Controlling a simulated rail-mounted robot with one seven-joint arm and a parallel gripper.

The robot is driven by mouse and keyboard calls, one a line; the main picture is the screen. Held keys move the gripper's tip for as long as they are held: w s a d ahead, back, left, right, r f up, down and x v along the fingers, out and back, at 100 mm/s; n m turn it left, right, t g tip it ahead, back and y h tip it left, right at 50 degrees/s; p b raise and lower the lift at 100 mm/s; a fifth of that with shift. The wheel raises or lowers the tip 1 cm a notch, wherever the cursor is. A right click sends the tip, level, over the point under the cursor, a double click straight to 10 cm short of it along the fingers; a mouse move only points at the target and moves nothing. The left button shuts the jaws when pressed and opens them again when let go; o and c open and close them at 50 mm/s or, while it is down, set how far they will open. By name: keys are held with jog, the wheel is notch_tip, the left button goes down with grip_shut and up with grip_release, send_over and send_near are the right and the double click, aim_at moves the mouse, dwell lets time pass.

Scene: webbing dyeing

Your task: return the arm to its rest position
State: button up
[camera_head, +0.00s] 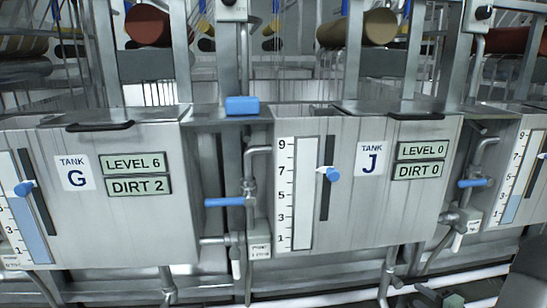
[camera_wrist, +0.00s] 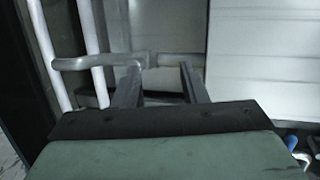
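My gripper (camera_wrist: 157,82) shows in the wrist view with its two dark fingers spread apart. The gap between them is empty, and a grey pipe (camera_wrist: 75,63) runs across behind the fingertips. Whether a finger touches the pipe cannot be told. In the head view the fingers cannot be made out; a dark shape at the lower right corner seems to be part of my arm.
Tank G (camera_head: 110,215) reads level 6, dirt 2. Tank J (camera_head: 370,215) reads level 0, dirt 0. Blue valve handles (camera_head: 225,201) and pipes stick out beside the tanks. A blue block (camera_head: 242,106) sits on the ledge between them. Coloured rolls (camera_head: 148,25) hang behind.

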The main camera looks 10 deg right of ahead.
jog(key=w+a+r+n+g+y+p, duration=0.2)
jog(key=a+r+n+g+y+p, duration=0.4)
jog(key=a+r, duration=0.95)
jog(key=s+a+r+n+g+p, duration=0.25)
jog(key=a+r+p, duration=0.25)
jog(key=a, duration=0.3)
jog(key=s+a+r+n+g+p, duration=0.1)
jog(key=s+a+r+g+p, duration=0.25)
jog(key=a+r+p, duration=0.35)
jog(key=s+a+r+n+g+h+p, duration=0.1)
jog(key=s+a+r+n+h+p, duration=0.2)
jog(key=s+r+p, duration=0.3)
jog(key=s+a+r+n+g+h+p, duration=0.1)
jog(key=s+a+r+n+h+p, duration=0.2)
jog(key=s+r+p, duration=0.4)
notch_tip(320, 180, up, 3)
jog(key=shift+s+a+f+n+g+h, duration=0.1)
jog(key=shift+s+a+n+g+h, duration=0.35)
jog(key=shift+h, duration=0.75)
